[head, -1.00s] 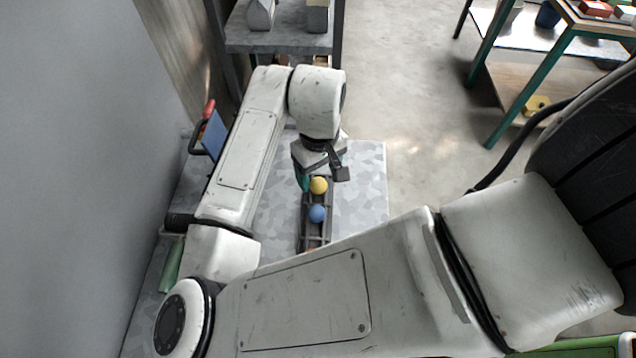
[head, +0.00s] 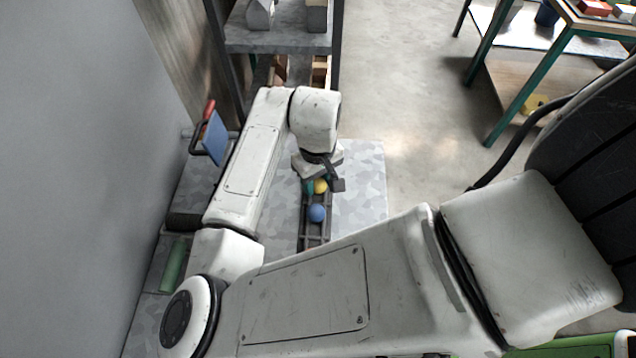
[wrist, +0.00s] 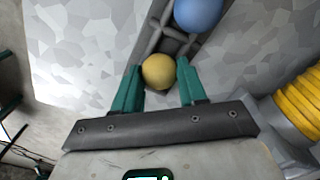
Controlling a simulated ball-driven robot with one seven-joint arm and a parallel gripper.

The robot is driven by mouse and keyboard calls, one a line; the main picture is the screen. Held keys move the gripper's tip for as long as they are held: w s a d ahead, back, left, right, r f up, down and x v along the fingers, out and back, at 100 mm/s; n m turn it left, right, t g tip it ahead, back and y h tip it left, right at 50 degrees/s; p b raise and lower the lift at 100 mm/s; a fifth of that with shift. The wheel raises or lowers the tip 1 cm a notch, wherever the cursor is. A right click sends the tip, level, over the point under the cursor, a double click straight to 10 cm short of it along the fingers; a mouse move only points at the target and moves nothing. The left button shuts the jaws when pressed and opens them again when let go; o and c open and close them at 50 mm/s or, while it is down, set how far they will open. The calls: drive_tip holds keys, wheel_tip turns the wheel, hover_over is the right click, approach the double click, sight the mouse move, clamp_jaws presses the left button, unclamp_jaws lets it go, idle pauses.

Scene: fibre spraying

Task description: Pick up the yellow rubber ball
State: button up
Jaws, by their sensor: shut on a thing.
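The yellow rubber ball (head: 321,187) is at the far end of a narrow dark rack (head: 302,240) on the grey patterned table. In the wrist view the ball (wrist: 158,71) sits between the two green fingers of my gripper (wrist: 159,80). My gripper (head: 316,187) is shut on it, pointing down from above. I cannot tell whether the ball is clear of the rack. In the head view my wrist hides part of the ball.
A blue ball (head: 317,213) lies in the rack just nearer than the yellow one. A blue panel with a red-tipped handle (head: 215,137) and a green roll (head: 172,264) are at the left. Shelves (head: 278,40) stand behind; a green-legged table (head: 540,85) is at right.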

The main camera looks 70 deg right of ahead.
drive_tip(key=c, duration=0.3)
drive_tip(key=shift+r, duration=0.1)
drive_tip(key=shift+c, duration=0.2)
drive_tip(key=shift+r, duration=0.55)
drive_tip(key=s+a+r+p, duration=0.1)
drive_tip(key=s+a+r, duration=0.2)
drive_tip(key=s+r, duration=0.3)
drive_tip(key=s+a+r, duration=0.2)
drive_tip(key=s+r, duration=0.3)
drive_tip(key=s, duration=0.1)
drive_tip(key=shift+s+a+r+p, duration=0.35)
drive_tip(key=shift+a+r, duration=0.05)
